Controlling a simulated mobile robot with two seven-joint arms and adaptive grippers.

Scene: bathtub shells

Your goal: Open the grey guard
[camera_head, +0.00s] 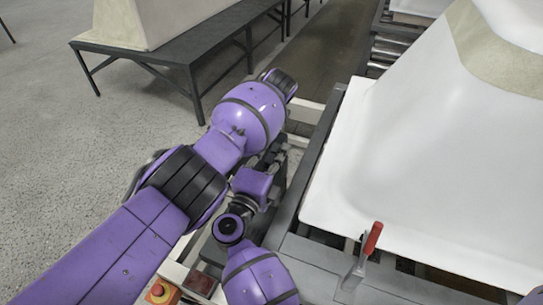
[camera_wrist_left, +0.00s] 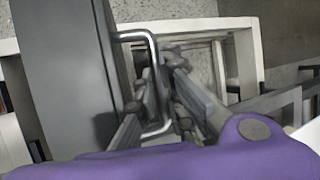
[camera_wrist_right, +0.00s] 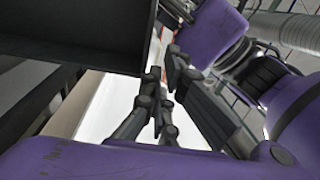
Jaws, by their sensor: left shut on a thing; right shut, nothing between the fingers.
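The grey guard (camera_wrist_left: 70,75) stands as a tall flat panel at the left of the left wrist view. A bent metal handle (camera_wrist_left: 152,75) is fixed to its right side. My left gripper (camera_wrist_left: 158,80) is shut on this handle, its fingers on either side of the bar. In the head view the left gripper is hidden behind my own arm. My right gripper (camera_wrist_right: 163,72) is shut and empty, below and right of a dark box-like panel (camera_wrist_right: 85,30). In the head view it shows dark and partly covered (camera_head: 278,155) beside the frame.
A large white shell (camera_head: 400,150) rests on the frame at the right. A red-handled clamp (camera_head: 371,238) stands at its near edge. A dark table (camera_head: 190,50) stands behind; the floor at left is clear.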

